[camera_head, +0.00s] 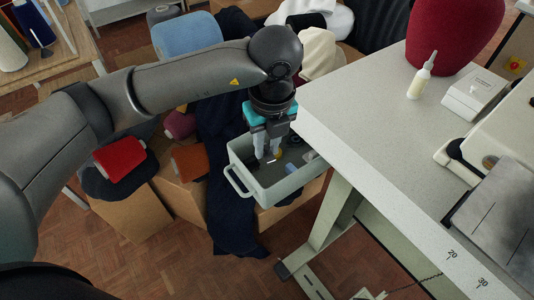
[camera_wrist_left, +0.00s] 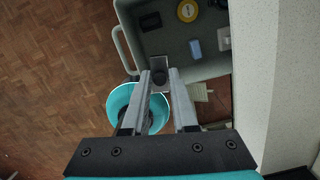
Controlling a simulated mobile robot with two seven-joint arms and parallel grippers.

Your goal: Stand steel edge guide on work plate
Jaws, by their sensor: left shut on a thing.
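My left gripper (camera_head: 267,157) points down into a grey-green bin (camera_head: 285,190) beside the table. In the left wrist view the gripper (camera_wrist_left: 159,75) is shut on a small steel piece with a dark round part (camera_wrist_left: 160,78), which looks like the steel edge guide. In the head view the fingers and bin hide most of this piece. A grey plate (camera_head: 502,210) with a dark line, apparently the work plate, lies at the far right on the table, well apart from the gripper. My right gripper is not in view.
The bin also holds a yellow round item (camera_wrist_left: 187,11), a blue block (camera_wrist_left: 195,48) and black items. The white table (camera_head: 350,105) stands close right of the gripper. On it are a bottle (camera_head: 422,76), a white box (camera_head: 474,95) and a red form (camera_head: 450,35). Yarn cones crowd the left.

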